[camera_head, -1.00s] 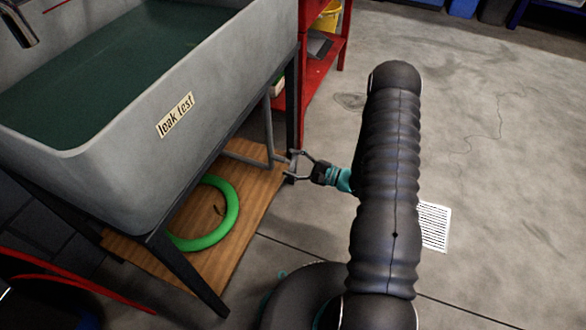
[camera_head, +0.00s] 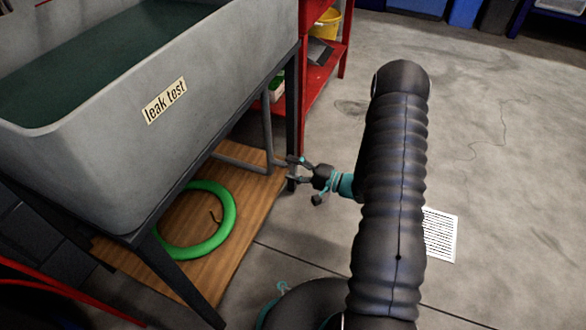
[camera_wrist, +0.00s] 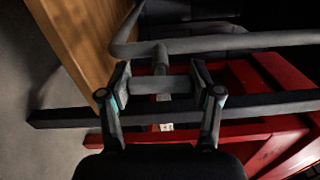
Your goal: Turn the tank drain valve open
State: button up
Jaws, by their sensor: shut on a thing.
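The tank (camera_head: 75,180) is a grey basin of dark water with a "leak test" label (camera_head: 166,101). The drain valve handle (camera_wrist: 152,85) is a short grey bar on a stem below the pipe in the wrist view. My gripper (camera_wrist: 164,88) has one finger at each end of this bar and is shut on it. In the head view my gripper (camera_head: 297,169) is beside the tank leg, and the handle is too small to make out there. The handle's exact angle is hard to tell.
The tank's dark leg (camera_head: 291,115) stands right by my gripper. A wooden board (camera_head: 245,220) with a green ring (camera_head: 229,220) lies under the tank. A red shelf (camera_head: 312,85) stands behind.

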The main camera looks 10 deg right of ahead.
dwell(0.4)
jog(key=o, duration=1.2)
jog(key=shift+c, duration=0.2)
jog(key=v, duration=1.2)
